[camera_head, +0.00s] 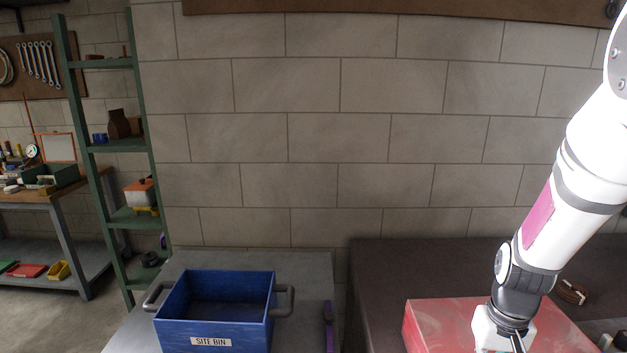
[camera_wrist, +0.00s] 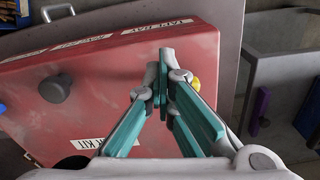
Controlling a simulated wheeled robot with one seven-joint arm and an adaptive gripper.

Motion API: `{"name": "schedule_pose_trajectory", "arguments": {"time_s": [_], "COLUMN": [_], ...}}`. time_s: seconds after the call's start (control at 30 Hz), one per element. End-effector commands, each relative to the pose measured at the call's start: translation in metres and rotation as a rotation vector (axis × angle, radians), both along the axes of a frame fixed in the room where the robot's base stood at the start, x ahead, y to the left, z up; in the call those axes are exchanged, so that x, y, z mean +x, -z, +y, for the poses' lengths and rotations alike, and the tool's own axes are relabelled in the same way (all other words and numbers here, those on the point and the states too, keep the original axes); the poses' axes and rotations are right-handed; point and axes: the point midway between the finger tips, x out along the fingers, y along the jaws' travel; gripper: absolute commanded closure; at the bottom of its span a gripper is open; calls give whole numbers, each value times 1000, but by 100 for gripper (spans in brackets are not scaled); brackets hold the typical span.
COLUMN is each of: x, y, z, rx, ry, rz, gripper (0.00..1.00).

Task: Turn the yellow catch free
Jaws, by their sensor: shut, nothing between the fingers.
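A red case (camera_head: 435,325) with white labels lies on the dark surface at the right of the head view. It fills much of the wrist view (camera_wrist: 90,75). The yellow catch (camera_wrist: 195,84) shows as a small yellow piece just right of my gripper's fingers, partly hidden by them. My gripper (camera_wrist: 166,56) is shut and empty, with its tips over the case near its right edge. I cannot tell whether a finger touches the catch. In the head view my gripper (camera_head: 517,343) is above the case, its tips cut off by the frame edge.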

Motion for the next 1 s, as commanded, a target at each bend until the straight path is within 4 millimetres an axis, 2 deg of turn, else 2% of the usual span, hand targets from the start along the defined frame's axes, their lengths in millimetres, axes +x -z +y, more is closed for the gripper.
{"name": "schedule_pose_trajectory", "arguments": {"time_s": [0.03, 0.27, 0.7, 0.83, 1.0], "x": [-6, -7, -8, -7, -6], "y": [10, 7, -44, -53, -54], "z": [3, 9, 8, 8, 8], "rx": [5, 7, 7, 6, 6], "ry": [1, -3, -4, -4, -3], "rz": [23, 24, 18, 18, 18], "gripper": [100, 100, 100, 100, 100]}}
